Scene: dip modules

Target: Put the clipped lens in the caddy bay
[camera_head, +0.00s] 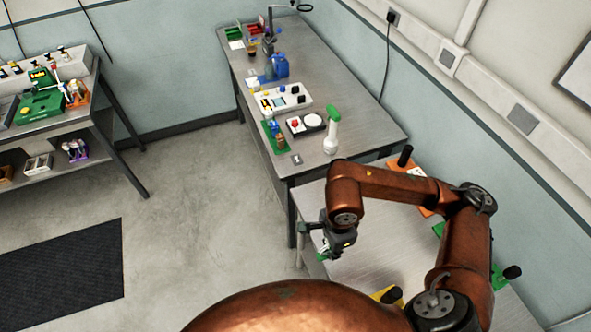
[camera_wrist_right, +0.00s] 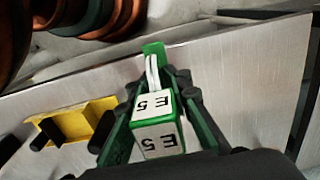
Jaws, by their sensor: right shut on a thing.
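My right gripper (camera_head: 325,240) hangs over the left edge of the near metal table. It is shut on a green block with white E5 labels (camera_wrist_right: 158,135), which sits between its green-lined fingers (camera_wrist_right: 160,88). A pale narrow piece (camera_wrist_right: 152,72) and a green end (camera_wrist_right: 153,49) stick out past the fingertips. I cannot tell whether this is the clipped lens. In the head view the block is mostly hidden by the gripper. I cannot single out the caddy bay. My left gripper is not in view.
The near metal table (camera_head: 375,260) bears an orange item (camera_head: 408,171) and a yellow holder with black parts (camera_wrist_right: 85,123). The far table (camera_head: 355,110) carries a spray bottle (camera_head: 332,130) and devices. A shelved bench (camera_head: 110,112) stands left. Floor between is clear.

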